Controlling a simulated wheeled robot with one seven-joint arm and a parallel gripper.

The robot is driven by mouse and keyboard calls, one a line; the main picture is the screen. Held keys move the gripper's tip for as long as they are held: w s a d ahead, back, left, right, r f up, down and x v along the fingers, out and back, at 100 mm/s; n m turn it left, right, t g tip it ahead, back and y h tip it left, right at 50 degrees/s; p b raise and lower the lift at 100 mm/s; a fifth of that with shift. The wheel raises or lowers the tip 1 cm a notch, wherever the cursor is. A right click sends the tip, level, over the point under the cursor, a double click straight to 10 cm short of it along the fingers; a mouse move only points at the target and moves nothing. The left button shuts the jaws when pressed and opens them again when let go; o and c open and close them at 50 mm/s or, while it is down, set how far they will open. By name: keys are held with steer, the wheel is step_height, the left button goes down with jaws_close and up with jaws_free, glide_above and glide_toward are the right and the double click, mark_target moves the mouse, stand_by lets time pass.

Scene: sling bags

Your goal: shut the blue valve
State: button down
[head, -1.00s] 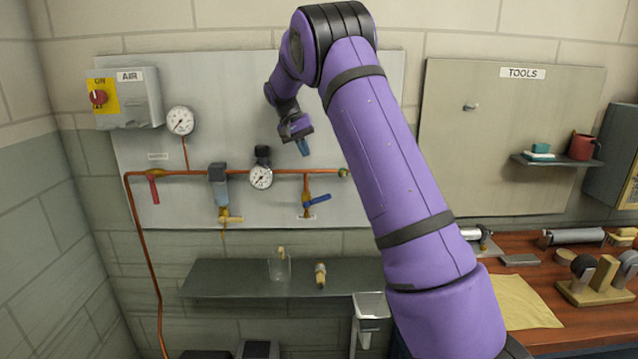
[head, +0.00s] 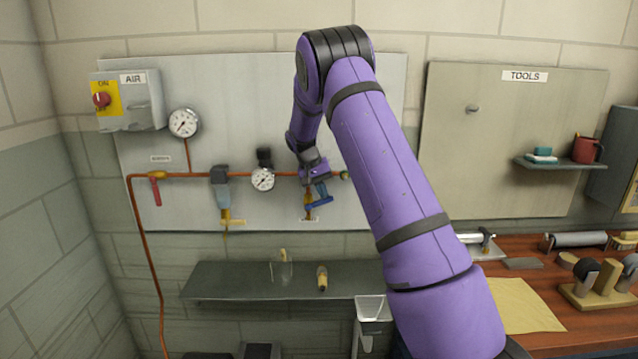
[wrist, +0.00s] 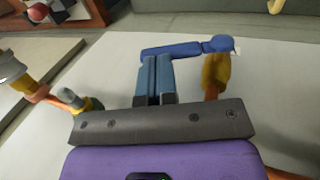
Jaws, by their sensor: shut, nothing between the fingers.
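The blue valve is a blue lever handle (head: 322,202) on a short orange branch below the copper pipe. The lever points right and slightly up, across that branch. In the wrist view the blue lever (wrist: 185,48) runs sideways, with its pivot end beside the yellow brass body (wrist: 216,75). My gripper (head: 320,188) is in front of the panel, just above the lever. In the wrist view my blue-grey fingers (wrist: 154,62) are together and empty, their tips close beside the lever's free end. I cannot tell whether they touch it.
The copper pipe (head: 205,175) runs just above the lever. A round gauge (head: 262,180) and a filter (head: 221,190) hang to the left. A red valve handle (head: 154,188) is farther left. A dark shelf (head: 225,286) with a glass sits below.

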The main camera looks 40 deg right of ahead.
mark_target(329, 198)
steer(key=shift+s+d+f, duration=0.1)
steer(key=shift+f, duration=0.05)
steer(key=shift+s+d+f, duration=0.25)
steer(key=shift+d+f, duration=0.1)
steer(key=shift+f, duration=0.2)
steer(key=shift+s+d+f, duration=0.25)
steer(key=shift+d+f, duration=0.1)
steer(key=shift+f, duration=0.2)
steer(key=shift+r, duration=0.15)
step_height(329, 198, up, 15)
steer(key=shift+r, duration=0.1)
stand_by(0.5)
